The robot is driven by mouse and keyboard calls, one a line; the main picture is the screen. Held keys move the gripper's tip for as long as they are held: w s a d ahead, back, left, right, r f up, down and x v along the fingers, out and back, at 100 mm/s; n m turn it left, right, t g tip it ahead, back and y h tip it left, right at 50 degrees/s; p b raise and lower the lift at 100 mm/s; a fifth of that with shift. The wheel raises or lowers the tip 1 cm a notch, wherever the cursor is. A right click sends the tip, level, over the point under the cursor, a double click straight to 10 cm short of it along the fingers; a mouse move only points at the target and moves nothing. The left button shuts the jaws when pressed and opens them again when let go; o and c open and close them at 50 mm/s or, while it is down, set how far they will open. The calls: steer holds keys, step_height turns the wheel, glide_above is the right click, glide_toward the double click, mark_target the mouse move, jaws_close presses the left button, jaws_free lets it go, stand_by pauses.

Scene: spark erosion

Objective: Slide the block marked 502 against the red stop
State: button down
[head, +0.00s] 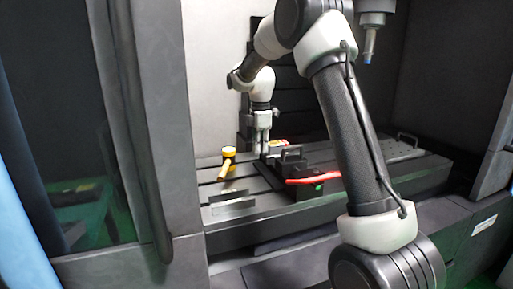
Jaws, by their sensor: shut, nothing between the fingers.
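My gripper (264,149) points down over the machine table, with its fingertips close behind and left of a dark vise-like fixture (291,168). It is shut and appears empty. A small red and yellow piece (279,143) shows just right of the fingers; I cannot tell whether it is the red stop or whether the fingers touch it. A long red bar (315,178) lies across the front of the fixture. No marking 502 is readable at this size, so I cannot pick out the block.
A yellow mallet-like tool (228,163) lies left of the fixture on the slotted table (222,188). A light metal plate (233,204) lies near the front edge. A tool head (370,40) hangs above right.

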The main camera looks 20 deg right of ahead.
mark_target(269, 144)
steer(key=d, duration=0.3)
steer(key=shift+d, duration=0.2)
stand_by(0.3)
